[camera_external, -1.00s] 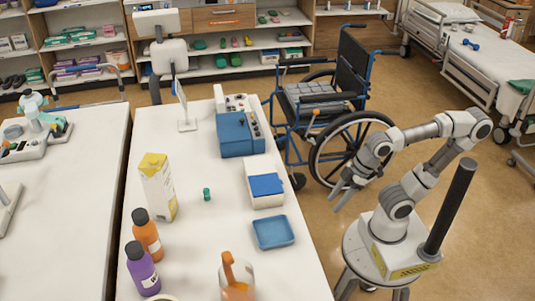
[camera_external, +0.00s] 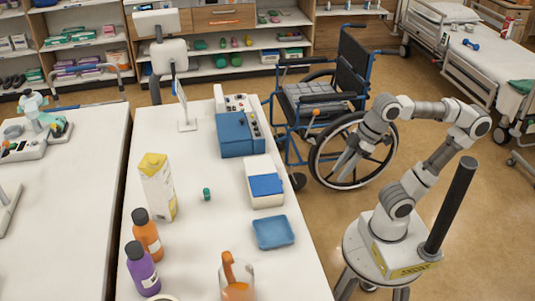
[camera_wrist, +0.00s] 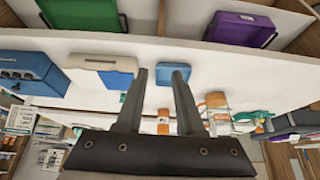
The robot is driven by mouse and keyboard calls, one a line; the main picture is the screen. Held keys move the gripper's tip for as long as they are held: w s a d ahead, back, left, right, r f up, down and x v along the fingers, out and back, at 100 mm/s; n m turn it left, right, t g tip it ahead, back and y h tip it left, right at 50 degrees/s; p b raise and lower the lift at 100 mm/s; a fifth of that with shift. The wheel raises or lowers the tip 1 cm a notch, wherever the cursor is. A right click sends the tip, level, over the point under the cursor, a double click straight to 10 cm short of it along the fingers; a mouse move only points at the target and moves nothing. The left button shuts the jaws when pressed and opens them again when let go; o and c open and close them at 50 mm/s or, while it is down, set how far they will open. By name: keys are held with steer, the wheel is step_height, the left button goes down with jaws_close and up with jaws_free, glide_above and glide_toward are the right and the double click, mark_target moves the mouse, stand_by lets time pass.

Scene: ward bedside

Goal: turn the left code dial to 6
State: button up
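The blue box (camera_external: 236,134) stands at the far right part of the white table, with small dark knobs along its right side. It also shows at the left in the wrist view (camera_wrist: 28,68). The knobs are too small for me to tell the left code dial or read its setting. My gripper (camera_external: 341,169) is in the air right of the table, in front of the wheelchair and well apart from the box. In the wrist view my gripper (camera_wrist: 161,70) has its two fingers apart with nothing held.
A white box with a blue top (camera_external: 265,182) and a blue tray (camera_external: 273,232) lie on the table's right side. A carton (camera_external: 158,186), bottles (camera_external: 146,235) and a small green item (camera_external: 207,194) stand left. The wheelchair (camera_external: 335,100) is behind my arm.

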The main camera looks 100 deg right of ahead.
step_height(320, 180, up, 27)
steer(key=w+d+r+n+g+p, duration=0.2)
steer(key=w+d+r+n+p, duration=0.15)
steer(key=w+d+p, duration=0.7)
steer(key=w+d+n+g+y+p, duration=0.1)
steer(key=w+d+p, duration=0.2)
steer(key=d+p, duration=0.4)
steer(key=w+d+n+y+p, duration=0.15)
steer(key=w+d+p, duration=0.3)
steer(key=d, duration=0.45)
steer(key=s+d+f+n+p, duration=0.1)
steer(key=s+d+f+p, duration=0.2)
steer(key=d, duration=0.4)
steer(key=s+d+n+p, duration=0.2)
steer(key=d+p, duration=0.4)
steer(key=d, duration=0.2)
glide_toward(258, 132)
steer(key=shift+t+y, duration=0.3)
steer(key=shift+y, duration=0.05)
steer(key=x, duration=0.7)
steer(key=shift+s+d+f+b, duration=0.1)
steer(key=shift+s+f+b, duration=0.05)
steer(key=shift+f+b, duration=0.25)
